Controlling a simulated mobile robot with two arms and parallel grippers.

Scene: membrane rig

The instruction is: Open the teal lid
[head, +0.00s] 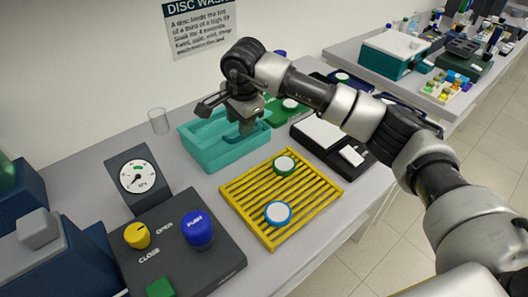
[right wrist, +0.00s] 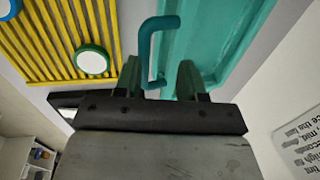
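The teal lid (head: 205,150) is on a shallow teal box on the bench, left of the yellow rack. It also shows in the right wrist view (right wrist: 215,35), with a darker teal bar handle (right wrist: 158,45) along its edge. My right gripper (head: 246,127) points down over the box's right end. In the right wrist view its two fingers (right wrist: 158,80) are apart. My left gripper is not in view.
A yellow slatted rack (head: 246,203) with two white discs stands in front. A control box (head: 205,268) with a yellow knob and blue button is at front left, beside a gauge (head: 138,178). A glass (head: 158,121) and black scale (head: 328,160) flank the teal box.

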